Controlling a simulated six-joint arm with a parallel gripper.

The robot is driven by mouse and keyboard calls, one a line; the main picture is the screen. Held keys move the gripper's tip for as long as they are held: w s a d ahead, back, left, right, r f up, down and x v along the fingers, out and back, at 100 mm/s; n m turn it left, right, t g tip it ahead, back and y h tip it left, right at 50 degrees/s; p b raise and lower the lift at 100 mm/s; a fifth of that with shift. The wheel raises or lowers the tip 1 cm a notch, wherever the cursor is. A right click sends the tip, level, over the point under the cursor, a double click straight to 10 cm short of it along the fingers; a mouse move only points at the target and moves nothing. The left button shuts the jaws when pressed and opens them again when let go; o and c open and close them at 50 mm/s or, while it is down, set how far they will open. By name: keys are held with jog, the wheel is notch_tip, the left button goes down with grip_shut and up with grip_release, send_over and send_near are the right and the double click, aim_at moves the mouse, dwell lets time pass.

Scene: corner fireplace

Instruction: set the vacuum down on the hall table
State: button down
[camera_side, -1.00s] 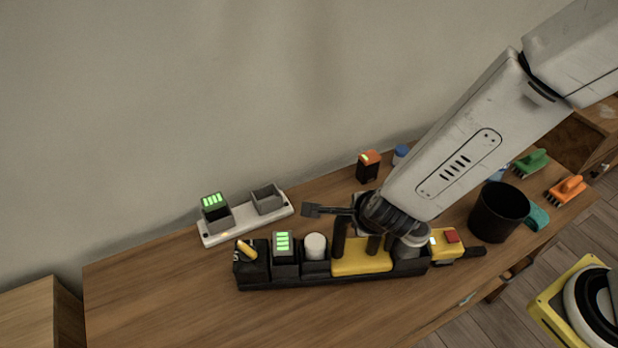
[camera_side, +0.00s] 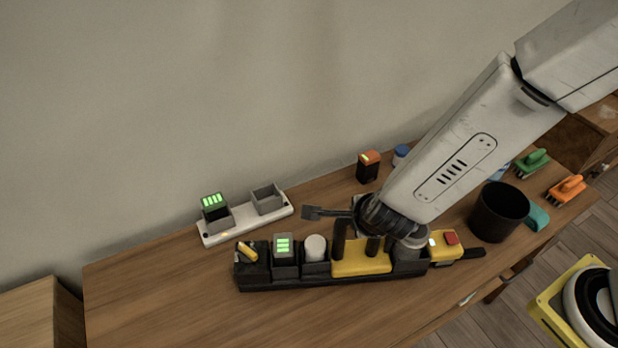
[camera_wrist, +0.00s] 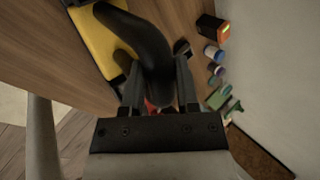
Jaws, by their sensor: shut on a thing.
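The vacuum (camera_side: 362,261) is a long black and yellow unit lying level along the front of the wooden hall table (camera_side: 150,285). It carries a battery with green lights (camera_side: 283,247), a white cylinder (camera_side: 315,248) and a red button (camera_side: 451,237). Its underside is at or just above the tabletop; I cannot tell if it touches. In the wrist view my gripper (camera_wrist: 158,82) is shut on the black curved handle (camera_wrist: 150,45), beside the yellow body (camera_wrist: 98,40). In the side view my arm hides part of the handle and the fingertips.
A white charger strip (camera_side: 247,222) with a battery (camera_side: 214,207) lies behind the vacuum. An orange-topped block (camera_side: 368,167) stands near the wall. A black bin (camera_side: 499,212), green brush (camera_side: 531,163) and orange brush (camera_side: 566,188) are at right. The table's left end is clear.

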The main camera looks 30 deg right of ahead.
jog(key=shift+w, duration=0.1)
jog(key=shift+c, duration=1.3)
grip_release()
jog(key=shift+f, duration=0.25)
jog(key=v, duration=0.8)
